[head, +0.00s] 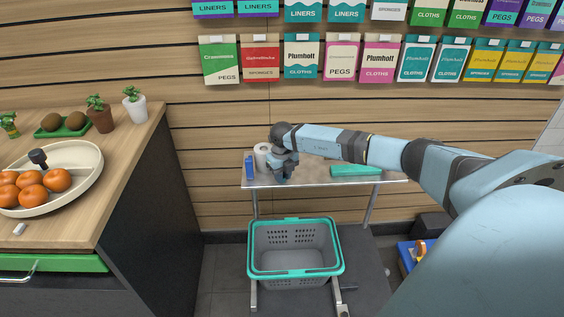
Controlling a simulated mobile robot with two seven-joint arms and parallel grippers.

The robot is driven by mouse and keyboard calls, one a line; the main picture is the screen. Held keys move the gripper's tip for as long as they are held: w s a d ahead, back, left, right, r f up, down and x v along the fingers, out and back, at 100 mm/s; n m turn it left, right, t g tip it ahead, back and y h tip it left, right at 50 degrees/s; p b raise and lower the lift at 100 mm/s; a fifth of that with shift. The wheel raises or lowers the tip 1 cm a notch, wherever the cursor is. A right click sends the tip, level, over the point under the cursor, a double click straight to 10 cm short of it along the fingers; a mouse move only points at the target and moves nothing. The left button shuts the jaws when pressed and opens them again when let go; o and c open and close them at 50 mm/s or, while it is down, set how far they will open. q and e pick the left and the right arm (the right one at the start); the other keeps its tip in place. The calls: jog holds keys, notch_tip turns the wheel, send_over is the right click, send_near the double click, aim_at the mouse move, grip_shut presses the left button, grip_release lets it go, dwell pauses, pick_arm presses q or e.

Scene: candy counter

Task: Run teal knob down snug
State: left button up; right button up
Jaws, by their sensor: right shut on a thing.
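My right gripper (283,176) points down over the left part of a small metal-legged table (308,182). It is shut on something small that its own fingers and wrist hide. I cannot make out a teal knob in this view. Whatever the gripper holds is at or just above the tabletop; contact with the table cannot be told. My left gripper is not in view.
A blue box (249,167) and a white roll (262,156) stand close left of the gripper. A flat teal box (356,170) lies right. A grey basket (294,262) with teal rim stands below in front. A counter with a fruit bowl (84,187) is left.

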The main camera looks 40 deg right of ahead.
jog(key=shift+r+m+p, duration=0.3)
jog(key=shift+m+p, duration=0.2)
jog(key=shift+m, duration=0.2)
jog(key=shift+f+m+p, duration=0.1)
jog(key=shift+m+p, duration=0.2)
jog(key=shift+m, duration=0.2)
jog(key=shift+f+m, duration=0.25)
jog(key=shift+m, duration=0.05)
